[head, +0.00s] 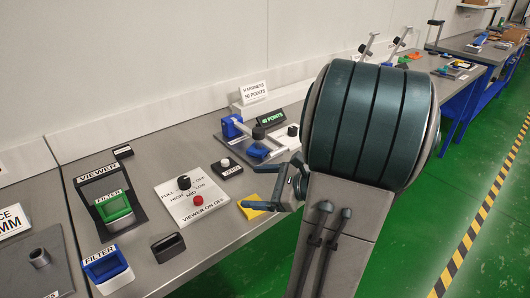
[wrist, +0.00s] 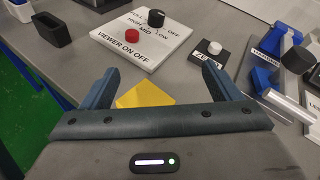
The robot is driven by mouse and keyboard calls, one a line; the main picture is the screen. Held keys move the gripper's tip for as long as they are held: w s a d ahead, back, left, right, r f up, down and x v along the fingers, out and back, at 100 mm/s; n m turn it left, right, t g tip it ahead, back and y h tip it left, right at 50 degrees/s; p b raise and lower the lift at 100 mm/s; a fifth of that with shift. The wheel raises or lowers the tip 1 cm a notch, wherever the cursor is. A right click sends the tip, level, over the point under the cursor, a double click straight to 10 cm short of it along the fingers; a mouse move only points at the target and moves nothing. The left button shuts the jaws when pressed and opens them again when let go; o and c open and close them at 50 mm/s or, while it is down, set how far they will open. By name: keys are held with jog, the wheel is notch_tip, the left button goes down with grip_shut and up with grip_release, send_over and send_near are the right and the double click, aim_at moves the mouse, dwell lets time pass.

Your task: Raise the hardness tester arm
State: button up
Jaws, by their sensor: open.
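The hardness tester stands on the bench in the middle of the head view, with a blue post (head: 232,127), a silver arm (head: 245,128) and a black knob (head: 258,133). A green display (head: 270,118) reading in points is beside it.
The yellow piece (wrist: 150,93) lies by my gripper. A black ZERO block (head: 227,167) sits between the white viewer switch panel (head: 190,200) and the tester. A HARDNESS sign (head: 254,91) stands behind. A viewer (head: 110,195) and filters are at left. The green floor is clear at right.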

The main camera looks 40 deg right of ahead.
aim_at(279, 152)
jog(key=s+d+m+t+h, duration=0.1)
jog(key=d+m+t+h, duration=0.1)
jog(key=d, duration=0.3)
jog(key=s+d+m+t+h+b, duration=0.1)
jog(key=d+m+t+h, duration=0.1)
jog(key=d+m, duration=0.2)
jog(key=s+d+f+m+t+h, duration=0.1)
jog(key=d+m+t+h, duration=0.1)
jog(key=d, duration=0.3)
jog(key=shift+s+d+m+b, duration=0.15)
jog(key=shift+d+m+b, duration=0.15)
jog(key=shift+m, duration=0.1)
jog(key=shift+d+h, duration=0.2)
jog(key=shift+h, duration=0.2)
jog(key=w, duration=0.9)
jog(key=w+a, duration=0.1)
jog(key=w, duration=0.3)
jog(key=shift+w+a, duration=0.1)
jog(key=shift+w, duration=0.25)
jog(key=shift+c, duration=0.3)
